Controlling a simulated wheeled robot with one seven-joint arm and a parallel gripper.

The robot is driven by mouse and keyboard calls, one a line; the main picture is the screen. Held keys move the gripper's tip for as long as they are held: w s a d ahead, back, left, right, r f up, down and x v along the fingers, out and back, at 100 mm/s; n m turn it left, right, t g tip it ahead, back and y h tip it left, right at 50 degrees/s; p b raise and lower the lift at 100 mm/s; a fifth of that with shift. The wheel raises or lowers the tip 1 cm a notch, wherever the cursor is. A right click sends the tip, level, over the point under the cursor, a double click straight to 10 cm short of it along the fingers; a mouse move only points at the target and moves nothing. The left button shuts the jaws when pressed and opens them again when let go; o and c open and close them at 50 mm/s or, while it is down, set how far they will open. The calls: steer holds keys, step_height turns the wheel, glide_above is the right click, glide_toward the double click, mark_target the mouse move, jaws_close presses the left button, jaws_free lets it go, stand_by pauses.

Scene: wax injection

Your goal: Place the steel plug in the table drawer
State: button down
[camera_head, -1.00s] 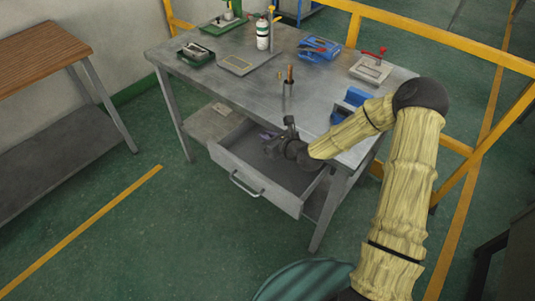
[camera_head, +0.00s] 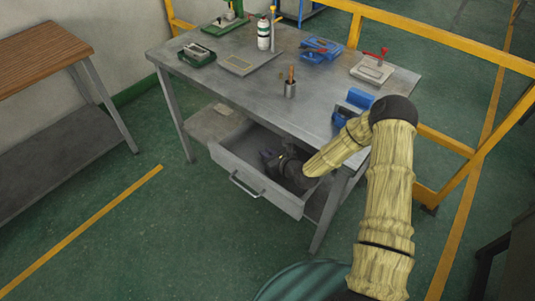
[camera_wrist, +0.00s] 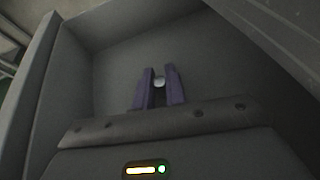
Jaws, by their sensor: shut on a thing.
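The steel plug (camera_wrist: 159,82) shows in the wrist view as a small pale round end between the two purple fingers of my gripper (camera_wrist: 158,88). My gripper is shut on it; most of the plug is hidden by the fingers. In the head view my gripper (camera_head: 268,157) is low inside the open table drawer (camera_head: 228,157), and the plug cannot be made out there. The drawer walls surround the gripper in the wrist view. I cannot tell whether the plug touches the drawer floor.
The metal table (camera_head: 215,75) stands over the drawer. A yellow rail (camera_head: 440,40) runs behind.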

steer(key=c, duration=1.4)
jaws_free()
steer(key=shift+c, duration=0.2)
steer(key=shift+s+d+r, duration=0.1)
steer(key=v, duration=0.7)
steer(key=shift+s+d+r, duration=0.1)
